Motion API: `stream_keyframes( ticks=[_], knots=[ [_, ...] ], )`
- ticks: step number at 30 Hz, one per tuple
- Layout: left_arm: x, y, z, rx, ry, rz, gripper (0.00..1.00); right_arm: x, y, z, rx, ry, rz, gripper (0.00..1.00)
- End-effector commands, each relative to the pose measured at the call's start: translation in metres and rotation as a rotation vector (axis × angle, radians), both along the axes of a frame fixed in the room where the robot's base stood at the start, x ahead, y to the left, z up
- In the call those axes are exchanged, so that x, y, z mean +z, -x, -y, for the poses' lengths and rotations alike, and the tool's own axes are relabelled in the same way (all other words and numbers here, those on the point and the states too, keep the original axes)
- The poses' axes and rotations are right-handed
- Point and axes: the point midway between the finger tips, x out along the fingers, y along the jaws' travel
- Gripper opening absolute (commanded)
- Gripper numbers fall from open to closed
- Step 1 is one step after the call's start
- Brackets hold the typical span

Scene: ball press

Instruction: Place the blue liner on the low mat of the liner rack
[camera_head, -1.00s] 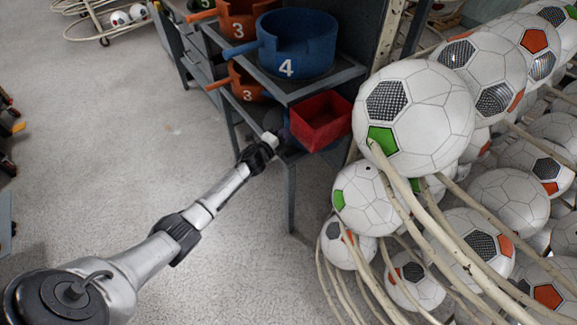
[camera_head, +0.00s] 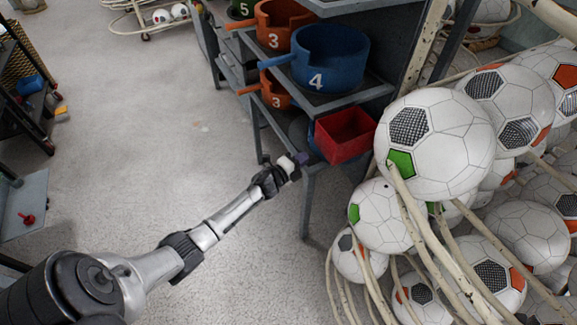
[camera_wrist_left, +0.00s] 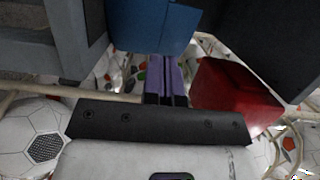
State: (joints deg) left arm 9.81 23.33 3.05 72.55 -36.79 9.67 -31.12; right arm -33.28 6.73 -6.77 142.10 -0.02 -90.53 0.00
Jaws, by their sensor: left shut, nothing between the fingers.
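A blue liner marked 4 (camera_head: 330,60) stands upright on the middle shelf of the liner rack, with its handle to the left. Part of another blue round thing (camera_head: 299,130) shows on the low shelf, mostly hidden behind the rack edge and a red box. My left gripper (camera_head: 300,158) is at the front edge of the low shelf, just left of the red box. Its purple fingers (camera_wrist_left: 166,78) are shut and empty. In the left wrist view a blue surface (camera_wrist_left: 152,28) is close beyond the fingertips. The low mat cannot be made out. My right gripper is not in view.
The red box (camera_head: 345,135) is right of my left gripper. Orange liners marked 3 (camera_head: 285,25) stand on the rack. A rack leg (camera_head: 308,200) is close to the gripper. Soccer balls (camera_head: 435,143) on curved rails fill the right.

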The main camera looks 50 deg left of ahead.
Motion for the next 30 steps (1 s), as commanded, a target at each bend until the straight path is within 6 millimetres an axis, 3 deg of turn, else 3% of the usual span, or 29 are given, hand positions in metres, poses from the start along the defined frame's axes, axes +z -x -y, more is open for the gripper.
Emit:
stream_keyframes(
  ticks=[6,12,30],
  knots=[
    [0.002,0.037,0.0,0.001,0.001,-0.001,0.0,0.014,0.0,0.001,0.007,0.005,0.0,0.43],
    [0.001,0.057,0.0,0.002,0.0,0.0,0.0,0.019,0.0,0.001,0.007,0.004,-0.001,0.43],
    [0.003,0.067,0.004,0.014,0.019,-0.007,0.0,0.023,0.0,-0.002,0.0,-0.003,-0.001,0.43]
  ],
)
